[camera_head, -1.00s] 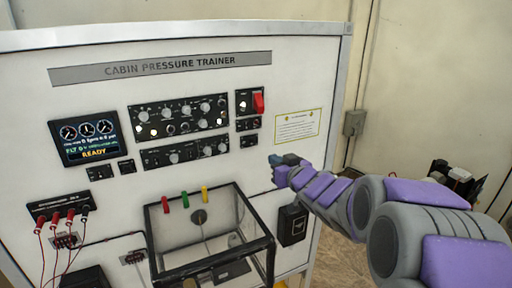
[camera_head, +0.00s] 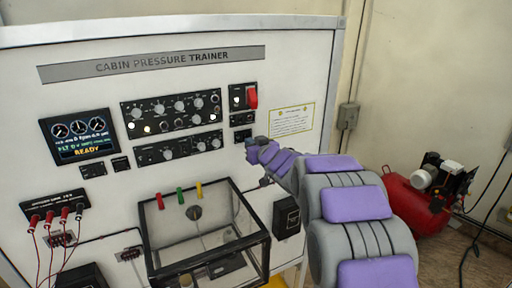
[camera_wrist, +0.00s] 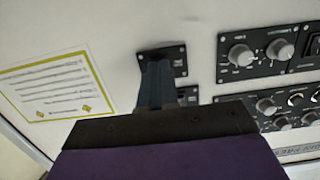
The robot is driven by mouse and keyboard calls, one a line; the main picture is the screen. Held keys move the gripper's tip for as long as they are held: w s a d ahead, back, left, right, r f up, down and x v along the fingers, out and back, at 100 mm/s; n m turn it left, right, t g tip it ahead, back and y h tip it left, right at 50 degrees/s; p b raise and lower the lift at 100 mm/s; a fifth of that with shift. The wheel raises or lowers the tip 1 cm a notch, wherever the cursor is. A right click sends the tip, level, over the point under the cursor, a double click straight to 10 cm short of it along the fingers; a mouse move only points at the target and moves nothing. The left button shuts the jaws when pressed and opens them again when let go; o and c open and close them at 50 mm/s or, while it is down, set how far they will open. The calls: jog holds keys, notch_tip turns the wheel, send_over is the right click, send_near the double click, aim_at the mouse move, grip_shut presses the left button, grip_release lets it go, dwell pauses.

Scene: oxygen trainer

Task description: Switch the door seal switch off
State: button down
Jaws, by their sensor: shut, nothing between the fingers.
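Two small black switch panels, an upper one (camera_head: 243,119) and a lower one (camera_head: 243,135), sit on the trainer board (camera_head: 300,75) below the red guarded switch. No label is readable, so I cannot tell which holds the door seal switch. My gripper (camera_head: 252,146) is just below and right of the lower panel in the head view. In the wrist view the shut, empty fingers (camera_wrist: 155,82) overlap that lower panel (camera_wrist: 179,60) and hide most of it, including any lever. I cannot tell if they touch it. The upper panel (camera_wrist: 187,96) is partly hidden behind the gripper.
A red guarded switch (camera_head: 251,97) is just above. Knob panels (camera_head: 172,112) lie to the left, and a placard (camera_head: 292,120) to the right. A clear-walled box (camera_head: 262,238) juts out below. A red compressor (camera_head: 405,205) stands on the floor at right.

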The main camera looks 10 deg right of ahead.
jog(key=shift+x, duration=0.75)
jog(key=shift+r, duration=0.1)
